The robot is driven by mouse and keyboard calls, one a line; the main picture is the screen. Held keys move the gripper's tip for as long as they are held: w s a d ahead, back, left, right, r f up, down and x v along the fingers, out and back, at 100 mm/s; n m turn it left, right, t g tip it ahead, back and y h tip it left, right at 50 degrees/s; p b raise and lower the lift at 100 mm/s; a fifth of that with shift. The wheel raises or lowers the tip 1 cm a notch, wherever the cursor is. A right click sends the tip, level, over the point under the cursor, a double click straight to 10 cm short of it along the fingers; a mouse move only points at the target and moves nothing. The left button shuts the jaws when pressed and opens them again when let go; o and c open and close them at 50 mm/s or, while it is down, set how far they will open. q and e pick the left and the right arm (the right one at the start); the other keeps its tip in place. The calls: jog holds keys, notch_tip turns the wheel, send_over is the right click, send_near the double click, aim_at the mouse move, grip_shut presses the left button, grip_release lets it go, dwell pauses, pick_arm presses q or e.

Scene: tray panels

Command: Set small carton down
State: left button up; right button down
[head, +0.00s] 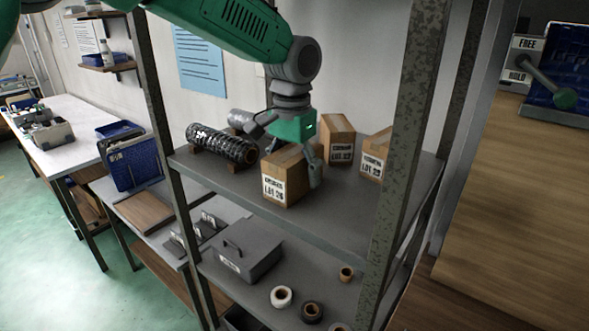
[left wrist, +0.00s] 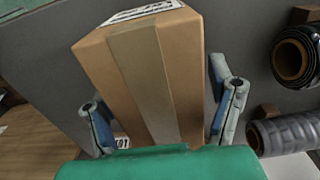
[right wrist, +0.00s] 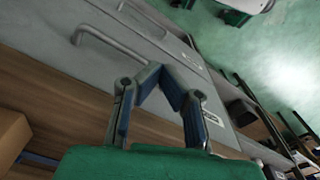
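The small carton (head: 288,178), brown with a white LOT 26 label, is at the front of the grey upper shelf (head: 235,188). Its base appears at or very near the shelf; a small gap cannot be told. My left gripper (head: 296,163) comes down over it from above, with a finger along its right side.
Two labelled cartons stand behind, one taller (head: 336,140) and one at the right (head: 375,155). A dark mesh roll (head: 222,145) lies left of the carton. Speckled posts (head: 405,150) frame the shelf. A lidded grey box (head: 240,250) and tape rolls (head: 281,297) sit below.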

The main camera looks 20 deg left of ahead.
pick_arm(q)
notch_tip(320, 180, up, 9)
jog(key=shift+f+b, duration=0.1)
jog(key=shift+b, duration=0.4)
jog(key=shift+s+f, duration=0.1)
dwell(0.4)
